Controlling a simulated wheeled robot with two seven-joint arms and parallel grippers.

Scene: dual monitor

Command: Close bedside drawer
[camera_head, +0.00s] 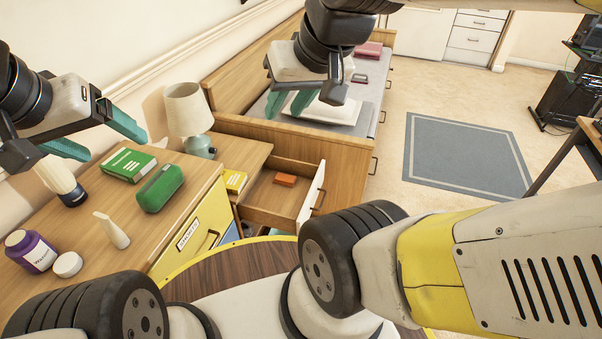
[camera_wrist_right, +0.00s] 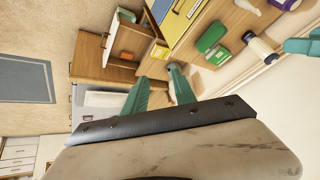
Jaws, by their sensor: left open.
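The bedside drawer (camera_head: 262,203) stands pulled out of the wooden nightstand (camera_head: 240,150), with its white front (camera_head: 312,193) and dark handle facing right. The open drawer also shows at the upper left of the right wrist view (camera_wrist_right: 128,42). My right gripper (camera_head: 288,104) is open and empty, above the bed beyond the drawer; its parted teal fingers show in the wrist view (camera_wrist_right: 160,82). My left gripper (camera_head: 97,138) is open and empty above the desk at the left, away from the drawer.
A lamp (camera_head: 187,110) stands on the nightstand. The near desk (camera_head: 150,225) holds a green book (camera_head: 128,165), green case (camera_head: 160,188), purple bottle (camera_head: 30,250) and small containers. The wooden bed (camera_head: 335,150) lies behind the drawer. Floor with a grey rug (camera_head: 465,157) is clear at right.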

